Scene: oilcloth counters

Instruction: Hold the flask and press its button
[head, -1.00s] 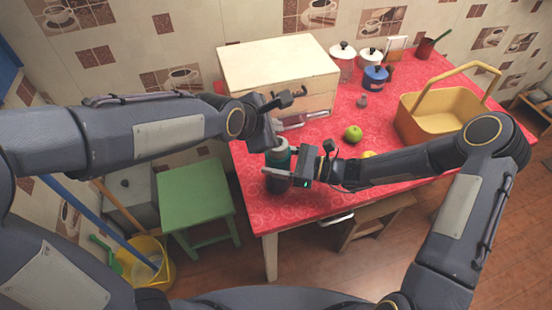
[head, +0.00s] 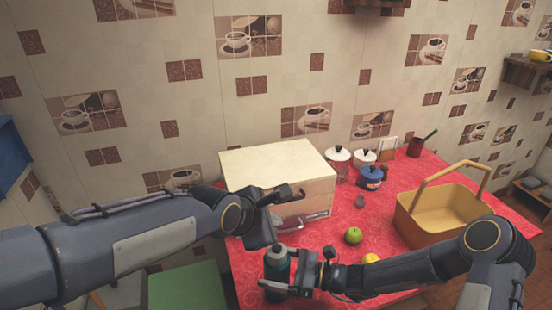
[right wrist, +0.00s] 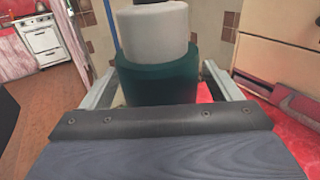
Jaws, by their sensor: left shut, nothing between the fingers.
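The flask (head: 277,267) is teal with a grey top and stands upright at the near left of the red table. My right gripper (head: 274,287) is shut on the flask's body from the right. In the right wrist view the flask (right wrist: 158,82) fills the space between the fingers, its pale grey top above the teal body. My left gripper (head: 275,243) is shut and empty, pointing down at the flask's top. Whether its tips touch the top cannot be told. The button itself is hidden or too small to make out.
A cream wooden box (head: 280,165) stands behind the flask. A green apple (head: 353,236) and a yellow fruit (head: 370,258) lie to the right. A yellow basket (head: 440,215), pots (head: 370,177) and a mug (head: 415,147) stand farther right. A green stool (head: 187,288) is left of the table.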

